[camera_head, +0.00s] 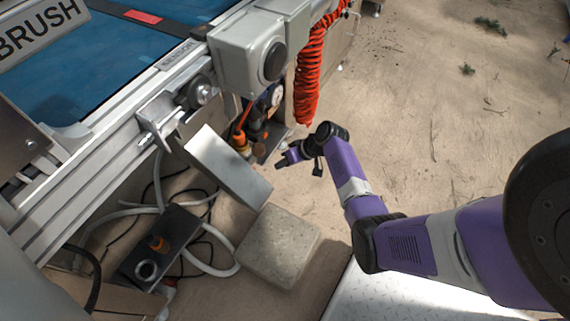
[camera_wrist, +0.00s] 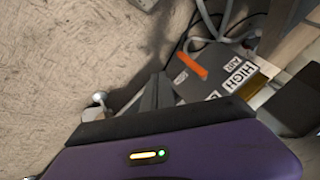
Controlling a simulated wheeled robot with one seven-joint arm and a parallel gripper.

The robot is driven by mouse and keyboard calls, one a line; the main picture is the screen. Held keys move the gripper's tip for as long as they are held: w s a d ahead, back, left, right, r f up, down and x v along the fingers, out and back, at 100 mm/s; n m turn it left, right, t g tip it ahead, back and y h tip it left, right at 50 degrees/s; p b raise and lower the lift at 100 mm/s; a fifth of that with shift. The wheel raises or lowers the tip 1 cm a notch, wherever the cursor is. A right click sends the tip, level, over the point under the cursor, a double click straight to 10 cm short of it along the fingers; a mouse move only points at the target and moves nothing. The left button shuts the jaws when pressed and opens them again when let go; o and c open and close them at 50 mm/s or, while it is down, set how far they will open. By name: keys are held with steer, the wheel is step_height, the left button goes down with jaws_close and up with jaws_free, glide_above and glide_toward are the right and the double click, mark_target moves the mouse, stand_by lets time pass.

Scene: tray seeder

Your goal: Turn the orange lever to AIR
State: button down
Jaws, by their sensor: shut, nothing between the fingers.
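The orange lever (camera_wrist: 191,66) shows in the wrist view as a short bar on a dark box, slanting from upper left to lower right. White labels lie right of and below it; one label (camera_wrist: 238,76) reads HIGH, with smaller text that looks like AIR. Another label (camera_wrist: 212,97) is partly cut off. My gripper (camera_wrist: 150,92) is shut and empty, to the lower left of the lever and apart from it in the picture. In the head view my gripper (camera_head: 284,158) points left, beside the machine's side. I cannot clearly pick out the lever there.
A tilted metal plate (camera_head: 228,166) and a concrete block (camera_head: 279,246) are left of and below my gripper. A red coiled hose (camera_head: 309,75) hangs above it. A dark box (camera_head: 160,247) stands among pale hoses.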

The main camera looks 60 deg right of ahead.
steer(key=w+a+f+b, duration=0.2)
steer(key=w+a+f, duration=0.1)
steer(key=w+a, duration=0.1)
steer(key=shift+w+a+f+b, duration=0.2)
steer(key=shift+w+f+b, duration=0.1)
steer(key=shift+w+f, duration=0.1)
